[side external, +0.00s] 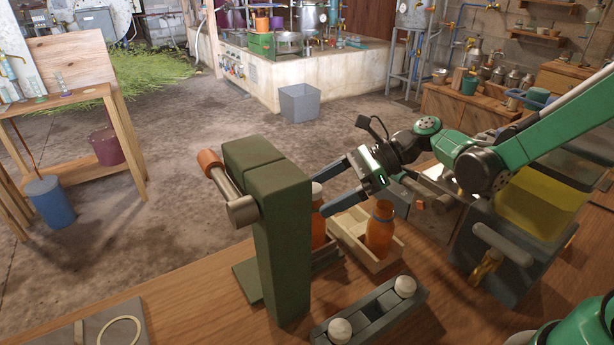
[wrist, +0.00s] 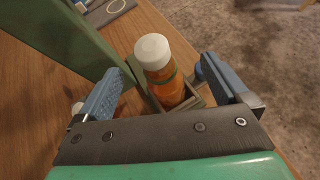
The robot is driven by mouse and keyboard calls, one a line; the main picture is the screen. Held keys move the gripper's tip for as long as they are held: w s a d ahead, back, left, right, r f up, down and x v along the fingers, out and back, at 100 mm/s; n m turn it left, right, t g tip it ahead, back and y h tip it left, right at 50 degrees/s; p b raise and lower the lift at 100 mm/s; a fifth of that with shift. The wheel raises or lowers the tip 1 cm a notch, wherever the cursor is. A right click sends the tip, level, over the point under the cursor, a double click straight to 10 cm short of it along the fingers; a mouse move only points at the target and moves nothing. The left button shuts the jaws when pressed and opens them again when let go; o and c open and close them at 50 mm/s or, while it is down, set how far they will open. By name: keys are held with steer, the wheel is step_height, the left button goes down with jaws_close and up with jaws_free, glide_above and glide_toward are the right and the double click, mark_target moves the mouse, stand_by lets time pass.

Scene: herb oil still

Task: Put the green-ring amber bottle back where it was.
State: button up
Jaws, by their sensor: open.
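In the side view this bottle (side external: 318,228) is mostly hidden behind the green stand. My gripper (wrist: 163,66) is open, with one blue finger on each side of the bottle and visible gaps. In the side view my gripper (side external: 326,190) reaches in from the right at cap height. An uncapped amber bottle (side external: 380,230) stands in the right compartment of the tray (side external: 384,265).
The tall green stand (side external: 283,240) with an orange-ended handle (side external: 210,160) rises close left of the bottle. A grey rack (side external: 372,313) with white caps lies in front. A grey machine (side external: 500,250) stands right. The bench front (side external: 220,320) has bare wood.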

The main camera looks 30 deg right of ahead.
steer(key=s+m+h, duration=0.1)
steer(key=s+m+t+h, duration=0.1)
steer(key=h, duration=0.1)
steer(key=shift+a+m, duration=0.1)
steer(key=shift+m, duration=0.2)
steer(key=shift+w+a+f+m+t+h, duration=0.2)
steer(key=shift+w+a+f+m+h, duration=0.1)
steer(key=shift+f+m+h, duration=0.25)
steer(key=shift+w+a+f+m+t+h, duration=0.2)
steer(key=shift+w+f+m+h, duration=0.1)
steer(key=shift+f, duration=0.35)
steer(key=shift+w+a+f+m+t+h, duration=0.25)
steer(key=shift+f+m+h, duration=0.15)
steer(key=shift+f, duration=0.2)
jaws_close()
